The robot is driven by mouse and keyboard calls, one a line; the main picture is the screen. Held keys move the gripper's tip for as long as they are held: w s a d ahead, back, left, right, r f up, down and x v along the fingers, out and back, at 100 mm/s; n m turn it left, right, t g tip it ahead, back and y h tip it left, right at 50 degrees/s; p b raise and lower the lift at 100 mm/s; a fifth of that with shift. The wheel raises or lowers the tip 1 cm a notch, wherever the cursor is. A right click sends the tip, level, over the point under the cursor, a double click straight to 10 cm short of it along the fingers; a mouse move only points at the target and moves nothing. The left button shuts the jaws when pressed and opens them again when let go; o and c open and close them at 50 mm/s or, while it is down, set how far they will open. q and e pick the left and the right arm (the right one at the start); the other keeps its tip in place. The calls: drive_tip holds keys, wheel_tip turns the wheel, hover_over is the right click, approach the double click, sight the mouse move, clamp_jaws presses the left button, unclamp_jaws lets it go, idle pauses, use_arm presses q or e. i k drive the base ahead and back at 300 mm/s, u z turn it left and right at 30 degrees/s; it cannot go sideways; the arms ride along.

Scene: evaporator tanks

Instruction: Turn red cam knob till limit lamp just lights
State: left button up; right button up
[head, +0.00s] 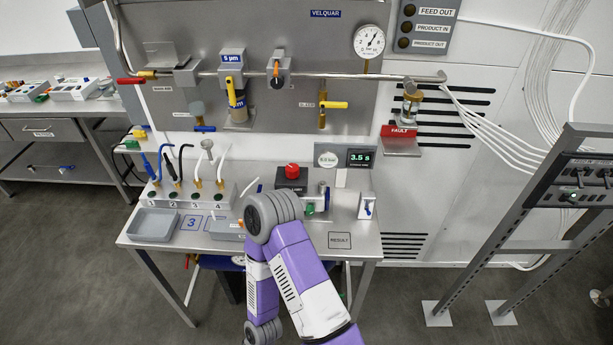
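A round red knob (292,170) sits on top of a small dark box (291,186) on the steel bench, right of the middle. It appears to be the red cam knob; its pointer or markings are too small to read. I cannot pick out the limit lamp for certain. A purple and white arm of mine rises from the bottom edge in front of the bench and covers part of its front. Neither of my grippers shows. No gripper is seen touching the knob.
On the bench (360,243) stand a grey tray (153,224), a row of numbered cable sockets, a metal fixture (317,200) right of the knob and a white block (366,205). A panel with pipes, valves and a gauge (369,41) rises behind. A rack (480,230) stands at right.

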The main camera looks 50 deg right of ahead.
sight(292, 170)
drive_tip(key=u, duration=0.25)
drive_tip(key=k, duration=0.3)
drive_tip(key=z, duration=0.9)
